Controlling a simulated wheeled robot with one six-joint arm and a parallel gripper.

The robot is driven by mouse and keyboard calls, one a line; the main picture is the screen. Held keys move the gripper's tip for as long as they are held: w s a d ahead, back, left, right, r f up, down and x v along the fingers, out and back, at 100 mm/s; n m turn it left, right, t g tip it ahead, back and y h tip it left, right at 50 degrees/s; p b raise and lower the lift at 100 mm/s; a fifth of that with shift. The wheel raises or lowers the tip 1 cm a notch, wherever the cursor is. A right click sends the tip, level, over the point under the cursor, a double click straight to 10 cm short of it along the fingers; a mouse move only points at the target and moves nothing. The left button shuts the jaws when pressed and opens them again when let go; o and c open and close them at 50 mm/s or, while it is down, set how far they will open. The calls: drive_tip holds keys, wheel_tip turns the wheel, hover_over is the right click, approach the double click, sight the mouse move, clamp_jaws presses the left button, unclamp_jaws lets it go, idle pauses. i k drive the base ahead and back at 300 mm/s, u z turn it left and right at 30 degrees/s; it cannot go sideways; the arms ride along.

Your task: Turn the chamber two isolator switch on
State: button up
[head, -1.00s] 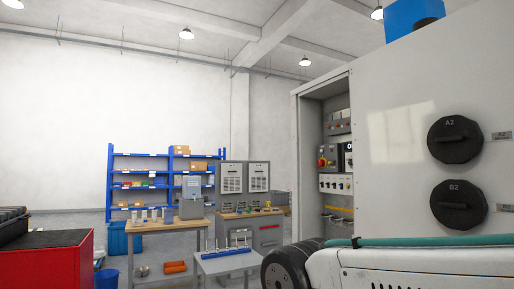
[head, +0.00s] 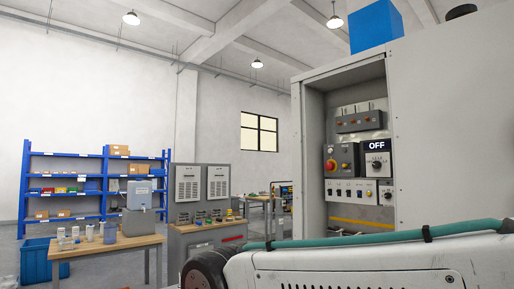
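A tall grey cabinet (head: 311,150) stands open at the right in the head view. Inside it is a switch panel. A dark box with a rotary knob and a sign reading OFF (head: 377,158) sits at the panel's right side. Left of it is a box with a red and yellow emergency stop knob (head: 331,165). A row of small switches (head: 350,191) lies below. I cannot read which of these belongs to chamber two. Part of my white arm with a green hose crosses the lower right. My gripper is not in view.
A wooden table (head: 105,247) with cups and a water container stands at the lower left. Blue shelves (head: 97,153) are behind it. A grey control console (head: 203,232) stands left of the cabinet. A blue bin (head: 40,262) is on the floor.

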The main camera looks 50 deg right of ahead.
sight(329, 165)
drive_tip(key=i, duration=1.25)
drive_tip(key=z, duration=3.2)
